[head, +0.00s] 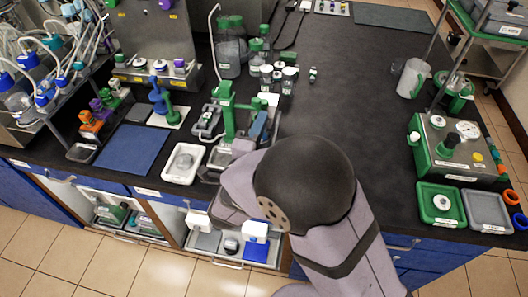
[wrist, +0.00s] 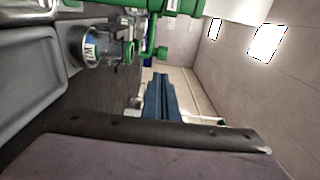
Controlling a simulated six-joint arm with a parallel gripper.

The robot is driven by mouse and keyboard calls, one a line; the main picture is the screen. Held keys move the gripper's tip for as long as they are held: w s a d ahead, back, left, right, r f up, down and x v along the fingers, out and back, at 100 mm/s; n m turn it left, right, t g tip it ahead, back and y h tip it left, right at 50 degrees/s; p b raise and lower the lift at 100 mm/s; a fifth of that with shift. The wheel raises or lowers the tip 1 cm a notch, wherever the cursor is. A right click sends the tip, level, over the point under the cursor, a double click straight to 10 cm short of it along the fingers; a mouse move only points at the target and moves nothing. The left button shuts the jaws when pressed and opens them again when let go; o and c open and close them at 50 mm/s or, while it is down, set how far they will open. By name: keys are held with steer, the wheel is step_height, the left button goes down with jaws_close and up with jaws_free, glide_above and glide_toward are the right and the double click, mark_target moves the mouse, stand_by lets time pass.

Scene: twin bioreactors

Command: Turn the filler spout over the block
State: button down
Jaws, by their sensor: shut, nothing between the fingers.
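The green filler (head: 226,112) stands upright near the front edge of the bench in the head view, with a side arm at mid height. In the wrist view, a green part (wrist: 155,50), which looks like the spout, hangs beside a clear, labelled round vessel (wrist: 98,47). I cannot tell which piece is the block; my arm hides part of the filler's base.
A white tray (head: 184,164) and a blue mat (head: 130,148) lie left of the filler. Several green-capped bottles (head: 285,78) stand behind my gripper. The bench right of my arm (head: 350,100) is mostly clear. A green-and-grey device (head: 458,150) stands at far right.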

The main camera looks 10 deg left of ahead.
steer(key=s+d+b, duration=0.2)
steer(key=s+d, duration=0.1)
steer(key=s, duration=0.7)
steer(key=shift+d+b, duration=0.2)
steer(key=shift+b, duration=0.1)
